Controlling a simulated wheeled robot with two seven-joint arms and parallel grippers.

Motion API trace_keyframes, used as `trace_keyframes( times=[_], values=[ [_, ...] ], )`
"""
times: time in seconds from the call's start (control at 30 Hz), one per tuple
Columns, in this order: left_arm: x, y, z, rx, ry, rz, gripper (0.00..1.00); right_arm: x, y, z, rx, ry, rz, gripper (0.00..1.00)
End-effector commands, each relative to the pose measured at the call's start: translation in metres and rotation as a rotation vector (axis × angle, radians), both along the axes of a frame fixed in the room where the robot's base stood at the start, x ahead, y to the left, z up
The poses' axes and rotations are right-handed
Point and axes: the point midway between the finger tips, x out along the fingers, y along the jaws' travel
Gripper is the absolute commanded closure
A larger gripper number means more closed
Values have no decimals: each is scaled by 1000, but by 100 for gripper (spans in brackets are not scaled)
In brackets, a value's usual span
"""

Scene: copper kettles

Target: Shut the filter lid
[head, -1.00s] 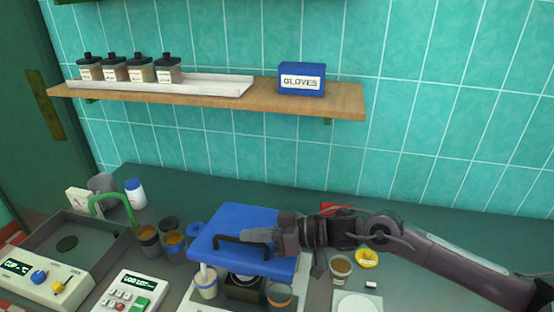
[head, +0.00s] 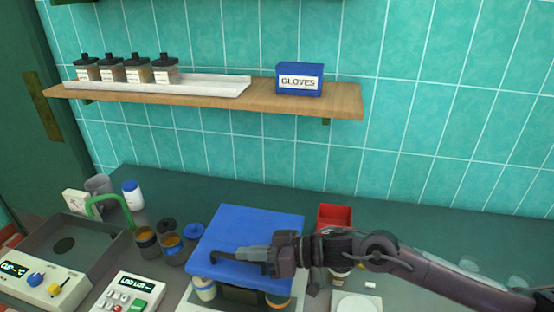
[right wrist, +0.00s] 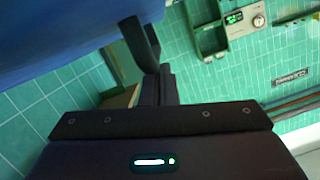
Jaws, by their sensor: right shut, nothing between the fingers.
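The filter lid (head: 250,225) is a blue, flat lid with a dark handle (head: 228,257) near its front. In the head view it slopes down toward the front, over a pale unit with a gap still showing below its front edge. My right gripper (head: 255,255) is shut and empty, with its fingertips at the handle; I cannot tell whether they touch it. In the right wrist view the blue lid (right wrist: 60,30) fills the upper left, with the dark handle beside the fingers (right wrist: 158,88). My left gripper is not in view.
Cups (head: 205,289) stand under the lid's front edge. A red bin (head: 335,216) is behind my right arm. A green-handled tray unit (head: 75,240), jars (head: 172,245) and a keypad box (head: 130,292) stand left. A shelf with a gloves box (head: 299,80) is above.

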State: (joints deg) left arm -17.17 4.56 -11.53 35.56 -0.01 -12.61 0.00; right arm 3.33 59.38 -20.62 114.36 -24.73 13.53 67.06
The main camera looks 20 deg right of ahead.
Motion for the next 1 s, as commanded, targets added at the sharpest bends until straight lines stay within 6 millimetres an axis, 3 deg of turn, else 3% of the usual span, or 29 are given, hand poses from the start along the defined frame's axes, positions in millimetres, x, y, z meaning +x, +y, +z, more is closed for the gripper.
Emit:
trace_keyframes(
  times=[0.17,0.4,0.43,0.53,1.0],
  values=[
    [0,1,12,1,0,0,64,0,0,8,-4,11,2,100],
    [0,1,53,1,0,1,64,11,-5,51,-1,1,-1,100],
    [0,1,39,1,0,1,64,5,-12,37,-5,6,-2,100],
    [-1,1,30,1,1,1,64,-6,-26,39,-7,7,3,100],
    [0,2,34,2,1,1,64,-33,-66,56,-2,4,1,100]
  ],
)
